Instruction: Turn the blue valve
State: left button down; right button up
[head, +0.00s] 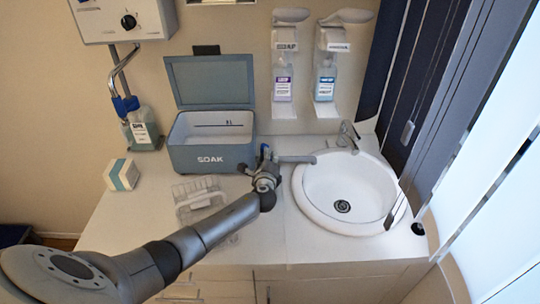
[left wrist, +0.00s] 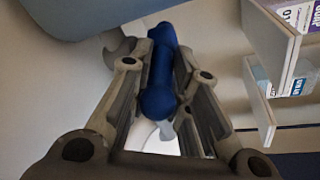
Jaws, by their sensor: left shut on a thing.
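The blue valve (left wrist: 160,85) shows in the left wrist view as a rounded blue handle lying between the two fingers. My left gripper (left wrist: 160,95) is shut on it, with a finger on either side. In the head view my left gripper (head: 264,172) is over the counter, between the grey-blue box and the sink, at the end of a short grey pipe (head: 298,159). There the gripper covers most of the valve. My right gripper is not in view.
The open SOAK box (head: 211,158) stands just behind and left of my gripper. A white rack (head: 199,200) lies in front of it. The sink (head: 350,200) with its tap (head: 347,137) is at the right. Two dispensers (head: 284,75) hang on the back wall.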

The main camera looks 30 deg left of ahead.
pick_arm(q)
jog(key=shift+s+a+m+t+h, duration=0.2)
jog(key=shift+m+t+h, duration=0.1)
jog(key=shift+m+h, duration=0.5)
jog(key=shift+h, duration=0.2)
jog(key=c, duration=1.3)
grip_release()
jog(key=shift+c, duration=0.2)
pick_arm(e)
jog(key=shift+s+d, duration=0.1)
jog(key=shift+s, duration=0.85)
